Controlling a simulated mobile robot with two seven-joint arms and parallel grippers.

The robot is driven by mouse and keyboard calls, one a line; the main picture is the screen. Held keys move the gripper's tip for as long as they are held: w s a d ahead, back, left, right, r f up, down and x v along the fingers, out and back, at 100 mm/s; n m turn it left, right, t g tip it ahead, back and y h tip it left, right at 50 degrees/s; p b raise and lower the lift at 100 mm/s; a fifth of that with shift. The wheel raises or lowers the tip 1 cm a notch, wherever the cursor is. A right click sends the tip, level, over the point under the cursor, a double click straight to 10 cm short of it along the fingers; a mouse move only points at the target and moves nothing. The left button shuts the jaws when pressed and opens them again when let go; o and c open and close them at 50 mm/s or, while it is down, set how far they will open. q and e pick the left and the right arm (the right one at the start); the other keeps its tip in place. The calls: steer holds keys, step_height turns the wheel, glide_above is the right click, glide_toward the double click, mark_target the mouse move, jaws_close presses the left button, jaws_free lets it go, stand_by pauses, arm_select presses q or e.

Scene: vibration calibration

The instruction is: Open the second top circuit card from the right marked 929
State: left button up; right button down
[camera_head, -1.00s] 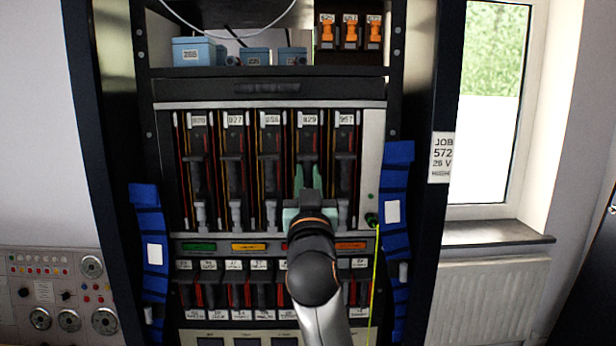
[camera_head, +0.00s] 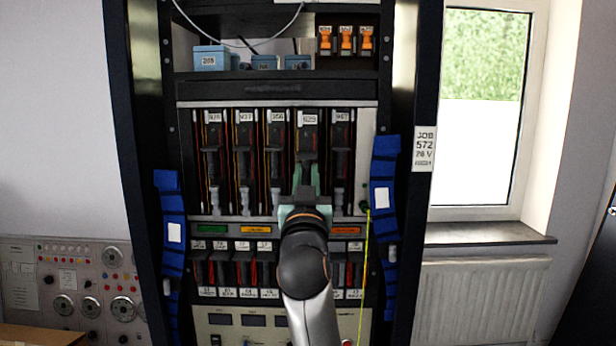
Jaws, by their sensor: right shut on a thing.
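The circuit card marked 929 (camera_head: 309,138) is second from the right in the top row of the rack. It is dark, with a white label at its top, and it appears to stand a little forward of its neighbours. My right gripper (camera_head: 306,182) is at the lower part of this card, its green fingers shut on the card's handle. The gripper and wrist hide the card's lower end. My left gripper is not in view.
Neighbouring cards stand close on both sides, marked 967 (camera_head: 342,150) on the right and 956 (camera_head: 275,150) on the left. Blue straps (camera_head: 384,215) hang beside the rack. A yellow-green cable (camera_head: 365,270) runs down right of my arm. A lower row of smaller cards (camera_head: 225,268) sits below.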

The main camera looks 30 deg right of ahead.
steer(key=shift+s+a+r, duration=0.1)
steer(key=shift+s, duration=0.05)
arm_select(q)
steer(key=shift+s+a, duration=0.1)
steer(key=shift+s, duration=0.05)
arm_select(e)
steer(key=c, duration=0.8)
jaws_free()
steer(key=shift+f, duration=0.2)
